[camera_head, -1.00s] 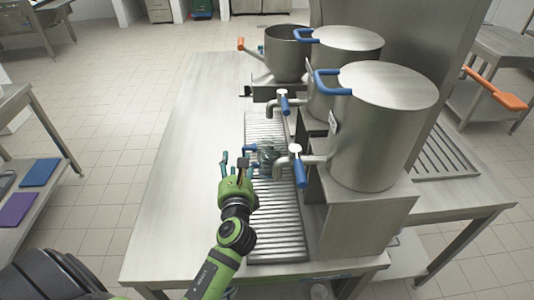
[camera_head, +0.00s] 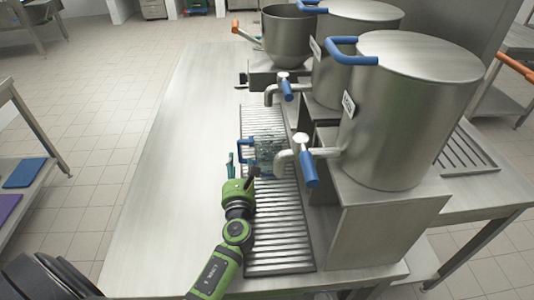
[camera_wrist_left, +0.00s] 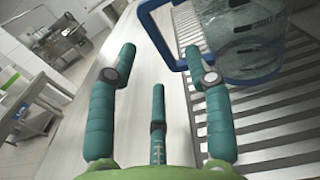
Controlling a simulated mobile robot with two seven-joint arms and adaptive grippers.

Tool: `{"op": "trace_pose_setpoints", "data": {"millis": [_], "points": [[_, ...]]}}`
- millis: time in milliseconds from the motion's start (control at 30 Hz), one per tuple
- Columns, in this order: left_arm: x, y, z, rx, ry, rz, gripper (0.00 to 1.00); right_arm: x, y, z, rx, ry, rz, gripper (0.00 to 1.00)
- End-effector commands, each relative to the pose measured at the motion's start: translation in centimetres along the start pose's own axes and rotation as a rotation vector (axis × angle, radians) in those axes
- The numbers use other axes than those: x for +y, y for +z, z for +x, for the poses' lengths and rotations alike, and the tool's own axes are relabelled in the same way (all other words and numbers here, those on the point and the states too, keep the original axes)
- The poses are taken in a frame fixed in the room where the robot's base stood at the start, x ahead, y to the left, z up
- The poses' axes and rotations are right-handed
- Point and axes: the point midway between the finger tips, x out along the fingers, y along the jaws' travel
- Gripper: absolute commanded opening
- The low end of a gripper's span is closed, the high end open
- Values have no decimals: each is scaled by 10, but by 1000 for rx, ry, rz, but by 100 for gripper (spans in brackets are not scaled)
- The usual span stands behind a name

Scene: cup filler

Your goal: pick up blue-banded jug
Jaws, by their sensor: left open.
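The blue-banded jug (camera_head: 268,153) is clear and stands on the slatted drain grate, beside the near tap. Its blue handle (camera_head: 247,150) faces left. In the left wrist view the jug (camera_wrist_left: 243,30) is at the upper right, cut off by the top edge, with a blue band around its base. My left gripper (camera_head: 241,172) is just in front of the jug and slightly left of it in the head view. In the left wrist view its teal fingers (camera_wrist_left: 158,75) are spread and empty, with the right finger near the handle. My right gripper is in neither view.
Two large steel urns (camera_head: 405,120) with blue-handled taps (camera_head: 308,168) stand right of the grate (camera_head: 280,235). The near tap overhangs close to the jug. A steel pot (camera_head: 290,40) stands behind. The counter left of the grate (camera_head: 180,170) is clear.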

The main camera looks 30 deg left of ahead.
Motion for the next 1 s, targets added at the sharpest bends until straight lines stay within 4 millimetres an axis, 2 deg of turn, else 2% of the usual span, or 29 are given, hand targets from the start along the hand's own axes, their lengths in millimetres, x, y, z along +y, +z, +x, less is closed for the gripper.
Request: {"op": "trace_pose_setpoints", "data": {"millis": [133,333,633,667,700,767,800,1000], "points": [[0,2,17,-2,1,0,51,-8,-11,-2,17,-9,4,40],[0,1,45,-2,1,0,51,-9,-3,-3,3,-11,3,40],[0,1,50,-1,1,-1,51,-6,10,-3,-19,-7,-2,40],[0,1,50,-1,1,-1,43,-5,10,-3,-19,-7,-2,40],[0,1,50,-1,1,-1,27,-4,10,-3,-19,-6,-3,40],[0,1,50,-1,1,-1,3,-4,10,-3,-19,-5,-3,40],[0,1,50,-1,1,-1,0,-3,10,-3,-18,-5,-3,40],[0,2,50,-3,1,-4,0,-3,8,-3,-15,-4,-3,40]]}}
